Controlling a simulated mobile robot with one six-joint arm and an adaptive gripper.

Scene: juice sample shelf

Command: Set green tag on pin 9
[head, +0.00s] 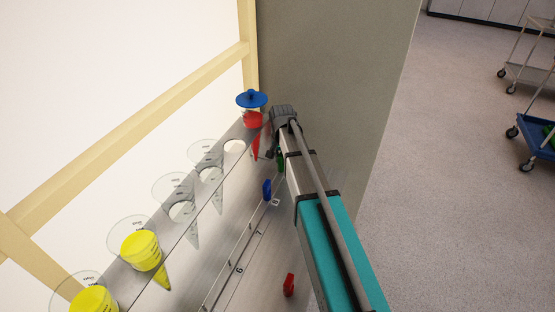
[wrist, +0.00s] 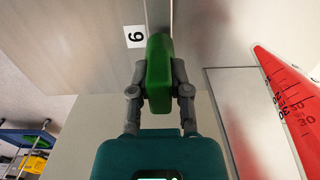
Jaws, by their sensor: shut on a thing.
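My gripper (wrist: 158,85) is shut on the green tag (wrist: 159,60), with one finger on each side of it. In the wrist view the tag's far end is by a narrow strip (wrist: 158,14), beside a white label (wrist: 135,36) that reads 9. I cannot tell whether the tag touches a pin; no pin 9 shows clearly. In the head view only a sliver of the green tag (head: 280,160) shows behind my arm, near the far end of the shelf.
A blue tag (head: 267,189) hangs near label 8. A red tag (head: 288,285) is lower down. The rack (head: 219,163) holds clear and yellow cones and a blue-capped red cone (head: 252,119); a red cone (wrist: 287,107) is close on the right in the wrist view.

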